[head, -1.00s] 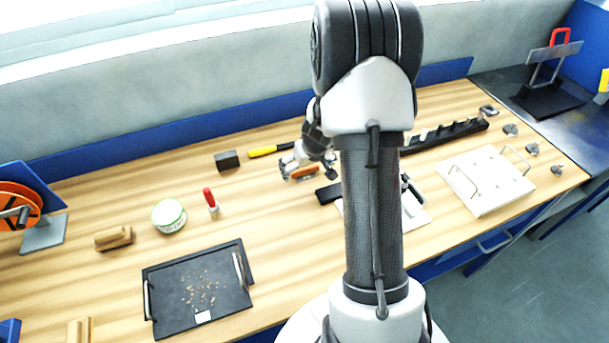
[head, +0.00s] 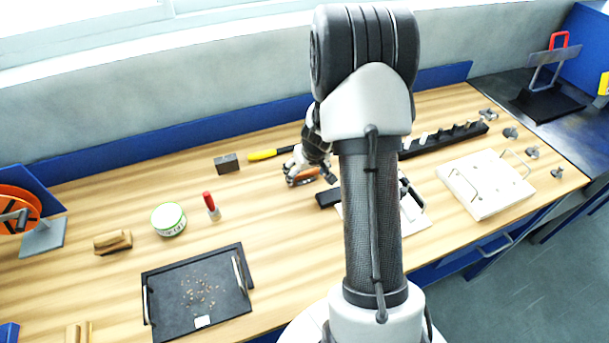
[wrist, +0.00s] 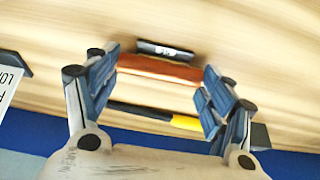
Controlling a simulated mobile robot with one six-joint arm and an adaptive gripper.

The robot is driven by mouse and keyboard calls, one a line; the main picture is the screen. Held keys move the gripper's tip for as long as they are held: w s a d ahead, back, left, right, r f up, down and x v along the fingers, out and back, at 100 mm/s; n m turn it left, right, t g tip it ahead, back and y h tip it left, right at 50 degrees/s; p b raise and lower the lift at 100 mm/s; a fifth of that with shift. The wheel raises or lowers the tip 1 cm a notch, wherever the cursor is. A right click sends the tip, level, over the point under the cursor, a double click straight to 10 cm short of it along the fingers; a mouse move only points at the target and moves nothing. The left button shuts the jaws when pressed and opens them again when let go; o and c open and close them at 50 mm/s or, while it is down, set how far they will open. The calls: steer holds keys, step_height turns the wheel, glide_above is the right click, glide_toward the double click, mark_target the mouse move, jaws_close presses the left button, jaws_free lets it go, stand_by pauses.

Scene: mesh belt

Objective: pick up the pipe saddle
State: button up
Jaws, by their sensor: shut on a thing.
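The pipe saddle appears to be the copper-brown piece (wrist: 160,68) lying across the space between my fingertips in the wrist view. Its ends meet the inner sides of both fingers. My gripper (wrist: 161,75) is shut on it, with the fingers apart by its length. In the head view my gripper (head: 305,172) is over the back middle of the bench, and the copper-brown saddle (head: 301,178) shows at its tip. My arm hides part of the area. I cannot tell whether the saddle is clear of the wood.
A small black labelled piece (wrist: 166,50) shows beside the saddle. A yellow-handled tool (head: 268,154) and a dark block (head: 227,163) lie behind and left. A red-handled tool (head: 211,205), round tin (head: 168,219) and black tray (head: 197,290) are left. A white board (head: 485,184) is right.

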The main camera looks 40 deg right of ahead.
mark_target(305, 174)
steer(key=shift+c, duration=0.8)
steer(key=shift+r, duration=0.1)
steer(key=shift+r+p, duration=0.3)
step_height(305, 174, up, 19)
steer(key=p, duration=0.7)
steer(key=shift+p, duration=0.4)
